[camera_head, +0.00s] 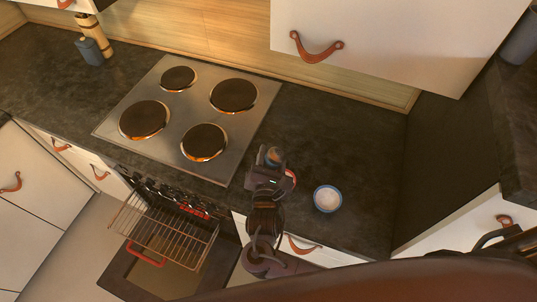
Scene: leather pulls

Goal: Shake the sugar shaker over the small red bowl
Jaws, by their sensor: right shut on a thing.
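My right gripper (271,168) is over the dark counter, right of the hob's front corner, shut on what appears to be the sugar shaker (272,154). Only a small blue-grey and tan part of the shaker shows between the fingers; its tilt cannot be told. A bit of red (291,175) shows at the gripper's right side, probably the small red bowl, mostly hidden behind the gripper. I cannot tell how high the shaker is above it. My left gripper is not in view.
A blue-rimmed bowl (327,199) with white contents stands just right of my right gripper. The hob (186,116) is to the left. The oven is open below, with its rack (165,234) out. A grey container (89,51) and a wooden mill (92,30) stand back left.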

